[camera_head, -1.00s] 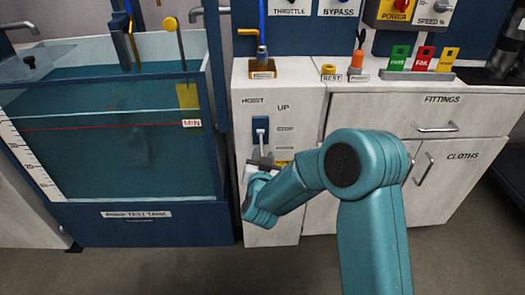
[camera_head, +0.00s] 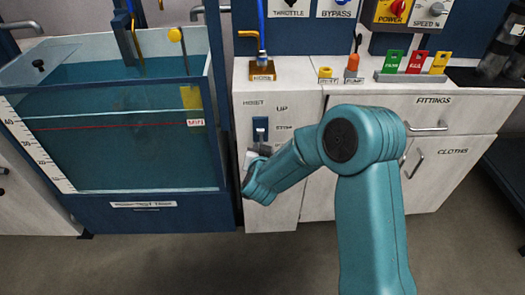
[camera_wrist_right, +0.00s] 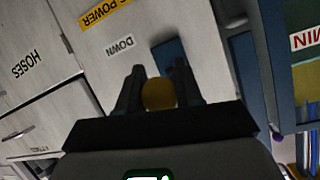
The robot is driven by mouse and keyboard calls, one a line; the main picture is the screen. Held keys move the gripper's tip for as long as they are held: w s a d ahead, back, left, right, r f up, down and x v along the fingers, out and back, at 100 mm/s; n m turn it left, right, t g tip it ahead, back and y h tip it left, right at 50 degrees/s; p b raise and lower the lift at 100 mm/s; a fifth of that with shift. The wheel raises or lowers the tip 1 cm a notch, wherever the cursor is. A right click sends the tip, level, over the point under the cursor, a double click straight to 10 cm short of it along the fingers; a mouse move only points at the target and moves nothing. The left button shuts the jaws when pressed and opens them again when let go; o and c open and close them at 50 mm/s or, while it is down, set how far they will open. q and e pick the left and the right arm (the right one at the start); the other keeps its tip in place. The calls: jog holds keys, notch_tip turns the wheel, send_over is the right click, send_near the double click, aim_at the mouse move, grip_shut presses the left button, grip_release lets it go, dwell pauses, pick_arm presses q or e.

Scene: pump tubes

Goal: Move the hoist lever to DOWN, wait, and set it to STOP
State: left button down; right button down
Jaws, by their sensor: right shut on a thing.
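The hoist panel has a blue lever plate (camera_head: 260,124) on the white cabinet front, with UP and STOP (camera_head: 283,128) labels beside it. My right gripper (camera_head: 262,151) is in front of the lower part of this plate, partly hidden by my own wrist. In the right wrist view, my right gripper (camera_wrist_right: 159,75) is shut on the yellow lever knob (camera_wrist_right: 158,94). The blue plate (camera_wrist_right: 172,58) shows behind the knob, with the DOWN label (camera_wrist_right: 118,47) beside it, upside down. The lever's exact position is hard to tell. My left gripper is not in view.
A water tank (camera_head: 214,100) with a MIN mark stands to the left, with a yellow ball (camera_head: 175,34) on a rod. On the countertop are a hose fitting (camera_head: 262,70) and colored tags (camera_head: 416,61). My right arm covers the cabinet's middle.

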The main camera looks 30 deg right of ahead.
jog(key=shift+w+d+r, duration=0.1)
jog(key=shift+r, duration=0.15)
jog(key=c, duration=0.8)
grip_release()
jog(key=shift+f, duration=0.1)
jog(key=p+v, duration=0.2)
jog(key=v, duration=1.4)
jog(key=shift+s+a+f, duration=0.1)
jog(key=shift+s+a, duration=0.1)
jog(key=shift+s, duration=0.05)
jog(key=shift+d, duration=0.1)
